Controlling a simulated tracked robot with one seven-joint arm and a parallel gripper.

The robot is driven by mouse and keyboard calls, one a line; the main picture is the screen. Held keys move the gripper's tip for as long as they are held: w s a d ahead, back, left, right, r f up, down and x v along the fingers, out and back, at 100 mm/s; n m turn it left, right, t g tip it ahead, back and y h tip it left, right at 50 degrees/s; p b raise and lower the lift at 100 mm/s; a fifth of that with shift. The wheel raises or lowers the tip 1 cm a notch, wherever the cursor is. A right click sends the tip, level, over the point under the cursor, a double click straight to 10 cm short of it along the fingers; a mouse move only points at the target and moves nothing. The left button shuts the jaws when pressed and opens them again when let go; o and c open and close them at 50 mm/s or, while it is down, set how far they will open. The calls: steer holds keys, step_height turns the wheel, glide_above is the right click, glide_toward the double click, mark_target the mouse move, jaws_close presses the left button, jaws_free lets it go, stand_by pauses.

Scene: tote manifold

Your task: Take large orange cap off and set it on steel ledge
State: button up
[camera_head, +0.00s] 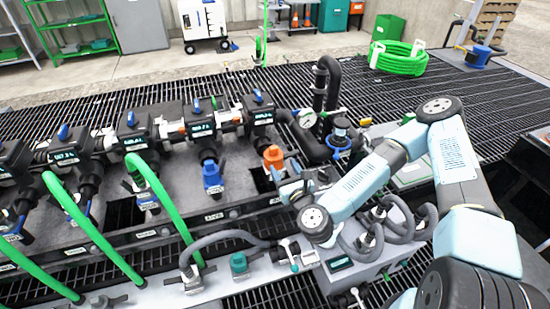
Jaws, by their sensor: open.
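The large orange cap (273,157) sits on the end of a downward outlet of the black manifold, at the middle of the view. My gripper (281,178) is just below and to the right of the cap, its jaws open. The small gap between jaws and cap is hard to judge, and my wrist hides part of the area behind it. The steel ledge (216,278) is the pale strip along the front, with fittings and a green cap (239,263) on it.
A blue cap (212,178) is on the neighbouring outlet to the left. Green hoses (165,205) arch over the left part. Grey hoses (385,232) and a valve with a white handle (290,254) crowd the area below my wrist.

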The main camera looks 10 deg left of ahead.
mark_target(277, 160)
steer(key=shift+m+h, duration=0.4)
steer(key=shift+m, duration=0.2)
steer(key=x, duration=0.8)
steer(key=shift+w+r, duration=0.1)
steer(key=shift+w, duration=0.15)
steer(key=shift+x, duration=2.6)
jaws_close()
